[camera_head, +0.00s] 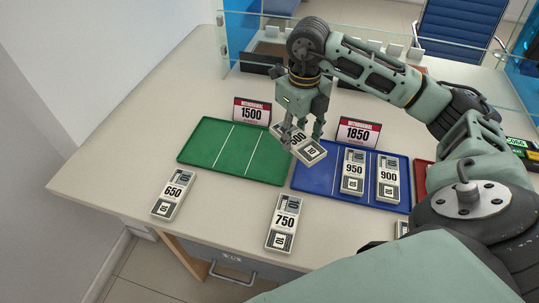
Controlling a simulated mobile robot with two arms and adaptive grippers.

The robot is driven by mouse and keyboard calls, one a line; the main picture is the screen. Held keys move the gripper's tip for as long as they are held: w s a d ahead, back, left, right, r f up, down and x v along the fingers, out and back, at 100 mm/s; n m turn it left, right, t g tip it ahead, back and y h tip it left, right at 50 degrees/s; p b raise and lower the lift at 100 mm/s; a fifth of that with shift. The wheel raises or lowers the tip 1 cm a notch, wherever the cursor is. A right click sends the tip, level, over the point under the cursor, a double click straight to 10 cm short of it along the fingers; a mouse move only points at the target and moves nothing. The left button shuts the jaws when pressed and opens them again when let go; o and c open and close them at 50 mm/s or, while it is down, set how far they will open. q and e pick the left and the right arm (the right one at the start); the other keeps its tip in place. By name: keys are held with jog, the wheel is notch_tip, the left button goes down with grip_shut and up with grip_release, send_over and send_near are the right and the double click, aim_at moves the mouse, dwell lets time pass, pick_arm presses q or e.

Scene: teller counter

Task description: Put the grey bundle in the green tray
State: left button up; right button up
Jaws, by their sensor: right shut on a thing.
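My right gripper (301,137) is shut on a grey-white bundle (312,154) with a partly covered number that ends in 00. It holds this bundle tilted, over the gap between the green tray and the blue tray. The green tray (201,149) is empty, with two white lines dividing it, and a 1500 sign (252,111) stands behind it. Other grey-white bundles lie on the counter: one marked 650 (173,194) and one marked 750 (284,222). My left gripper is not in view.
The blue tray (319,180) holds bundles marked 950 (353,172) and 900 (388,179), with an 1850 sign (358,132) behind it. A red tray (422,174) shows partly behind my right arm. A glass screen (240,50) stands at the back. The counter's left side is clear.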

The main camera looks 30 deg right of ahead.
jog(key=d+m, duration=0.5)
jog(key=m, duration=0.3)
jog(key=m+p, duration=0.2)
jog(key=m, duration=0.1)
send_over(270, 155)
notch_tip(270, 155, down, 7)
jog(key=shift+r, duration=0.15)
notch_tip(270, 155, down, 4)
jog(key=shift+r+p, duration=0.15)
jog(key=shift+p, duration=0.45)
jog(key=shift+f, duration=0.25)
jog(key=shift+f, duration=0.1)
